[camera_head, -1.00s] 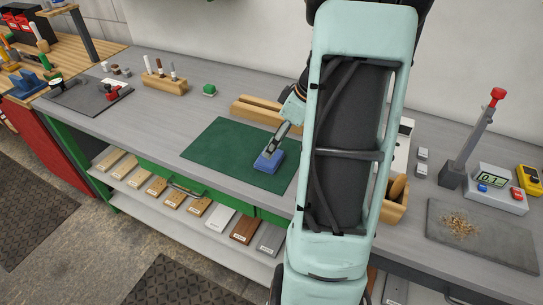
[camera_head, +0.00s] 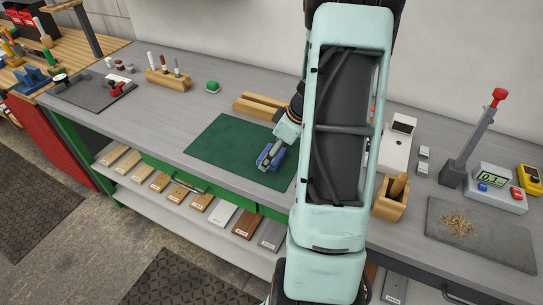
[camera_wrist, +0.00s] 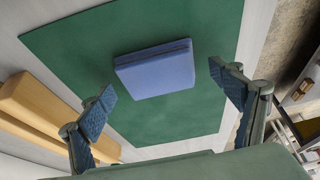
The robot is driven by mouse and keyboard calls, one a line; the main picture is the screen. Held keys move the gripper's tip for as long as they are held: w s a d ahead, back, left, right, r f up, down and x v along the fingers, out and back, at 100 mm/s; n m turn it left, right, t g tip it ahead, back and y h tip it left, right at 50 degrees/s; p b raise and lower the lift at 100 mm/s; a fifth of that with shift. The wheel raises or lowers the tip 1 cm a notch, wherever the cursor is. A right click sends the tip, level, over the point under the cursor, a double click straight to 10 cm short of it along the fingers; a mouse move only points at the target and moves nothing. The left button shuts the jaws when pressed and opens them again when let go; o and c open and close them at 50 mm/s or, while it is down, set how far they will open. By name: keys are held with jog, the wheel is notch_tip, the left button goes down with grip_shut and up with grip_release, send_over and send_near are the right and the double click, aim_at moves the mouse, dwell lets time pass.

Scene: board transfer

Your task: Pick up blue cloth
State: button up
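The blue cloth (camera_head: 271,156) is a folded, block-like pad lying on the green mat (camera_head: 215,148) on the workbench. In the wrist view the blue cloth (camera_wrist: 155,70) lies ahead of the fingertips, near the middle. My gripper (camera_head: 271,157) is over the cloth in the head view and partly covers it. In the wrist view my gripper (camera_wrist: 163,83) is open, with one finger on each side and nothing between the pads. The cloth appears apart from both fingers.
A wooden block (camera_head: 259,107) lies behind the mat, close to my gripper; it also shows at left in the wrist view (camera_wrist: 45,112). A wooden holder (camera_head: 390,204) and white device (camera_head: 397,146) stand right of my arm.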

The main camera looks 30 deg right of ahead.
jog(key=c, duration=1)
jog(key=shift+r, duration=0.1)
jog(key=shift+r, duration=0.55)
jog(key=s+a+r+b, duration=0.1)
jog(key=s+r, duration=0.3)
jog(key=s+a+r+b, duration=0.1)
jog(key=s+r, duration=0.3)
jog(key=s, duration=0.1)
jog(key=s+a+r+b, duration=0.1)
jog(key=s+r, duration=0.2)
jog(key=s, duration=0.1)
jog(key=shift+s+a+r, duration=0.3)
jog(key=shift+r, duration=0.1)
